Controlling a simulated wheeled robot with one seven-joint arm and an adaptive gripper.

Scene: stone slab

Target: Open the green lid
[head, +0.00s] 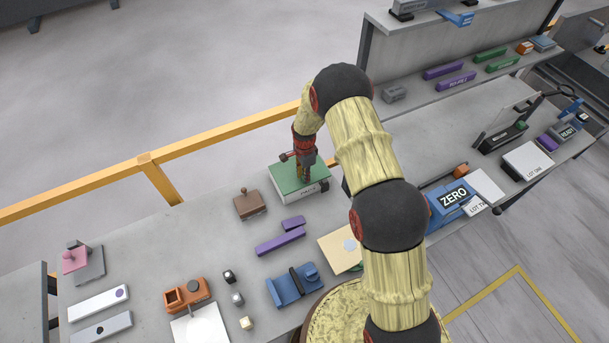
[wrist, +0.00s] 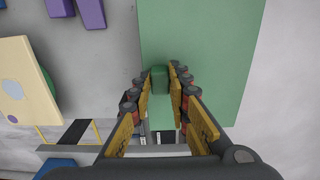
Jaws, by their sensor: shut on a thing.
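The green lid (head: 284,174) lies flat on a pale box at the back edge of the grey bench in the head view. It fills much of the upper right of the wrist view (wrist: 200,45). A small green handle (wrist: 159,75) stands at the left part of the lid there. My gripper (head: 304,178) reaches down onto the lid from above. In the wrist view my gripper (wrist: 160,84) has its fingers on both sides of the handle, shut on it. The lid's underside and the inside of the box are hidden.
A brown box with a knob (head: 249,205) stands left of the green lid. Purple blocks (head: 280,240) and a beige board (head: 340,246) lie nearer. A blue ZERO box (head: 452,202) stands at right. A yellow rail (head: 230,132) runs behind the bench.

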